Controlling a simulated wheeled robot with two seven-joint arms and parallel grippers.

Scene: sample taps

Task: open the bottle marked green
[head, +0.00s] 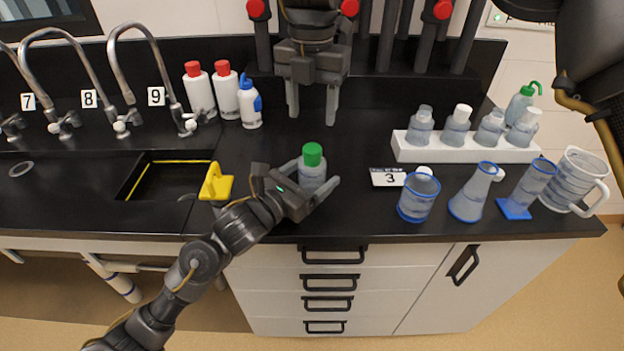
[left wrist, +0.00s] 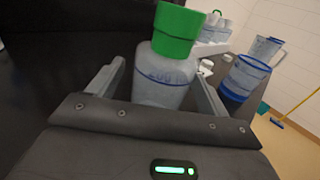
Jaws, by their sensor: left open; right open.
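The bottle (head: 312,172) has a clear bluish body and a green cap (head: 313,153). It stands upright near the counter's front edge. My left gripper (head: 318,187) is open with its fingers on either side of the bottle body. In the left wrist view the bottle body (left wrist: 163,80) and green cap (left wrist: 176,28) rise between the two spread fingers (left wrist: 160,85). I cannot tell whether either finger touches the bottle. My right gripper (head: 313,108) is open and empty, pointing down behind the bottle. The cap is on the bottle.
To the right stand a beaker (head: 418,196), a flask (head: 474,192), a cylinder (head: 529,188) and a jug (head: 577,182). Behind them a white rack (head: 466,150) holds several bottles. A number 3 card (head: 388,177) is near. A sink (head: 165,181) and red-capped bottles (head: 199,88) are left.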

